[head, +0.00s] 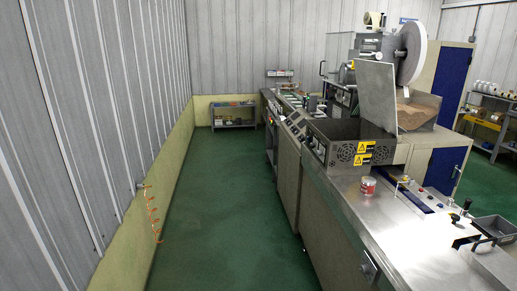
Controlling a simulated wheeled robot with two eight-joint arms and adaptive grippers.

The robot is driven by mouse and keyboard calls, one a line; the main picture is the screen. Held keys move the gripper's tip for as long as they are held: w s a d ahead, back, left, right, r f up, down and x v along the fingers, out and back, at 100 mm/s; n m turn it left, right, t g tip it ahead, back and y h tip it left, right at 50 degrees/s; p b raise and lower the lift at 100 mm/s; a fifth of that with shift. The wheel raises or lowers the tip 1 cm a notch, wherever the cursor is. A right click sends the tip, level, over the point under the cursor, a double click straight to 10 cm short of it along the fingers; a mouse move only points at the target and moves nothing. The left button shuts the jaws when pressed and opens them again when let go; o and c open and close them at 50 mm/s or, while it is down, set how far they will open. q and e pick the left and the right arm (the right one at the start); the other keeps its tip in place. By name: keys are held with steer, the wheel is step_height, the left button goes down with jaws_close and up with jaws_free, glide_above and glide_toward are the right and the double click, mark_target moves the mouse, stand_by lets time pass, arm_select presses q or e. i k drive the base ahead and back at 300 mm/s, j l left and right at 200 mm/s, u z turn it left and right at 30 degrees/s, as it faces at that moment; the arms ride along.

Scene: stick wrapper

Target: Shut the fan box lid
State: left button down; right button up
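The fan box (357,150) is a grey metal box with round fan grilles and yellow warning labels, on the long steel machine counter right of centre. Its lid (377,92) is a flat grey panel that stands open, nearly upright, at the box's right side. The box's open top looks dark inside. Neither of my grippers shows in the head view.
A red and white can (368,185) stands on the steel counter (400,228) in front of the box. A control panel with knobs is to its right. The green floor aisle (228,205) left of the machine is clear. An orange coiled cord (153,215) hangs on the left wall.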

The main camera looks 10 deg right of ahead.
mark_target(376, 80)
steer(key=i+j, duration=0.1)
steer(key=i, duration=1.6)
steer(key=i+z, duration=0.45)
steer(key=i+j+z, duration=0.15)
steer(key=i+z, duration=0.25)
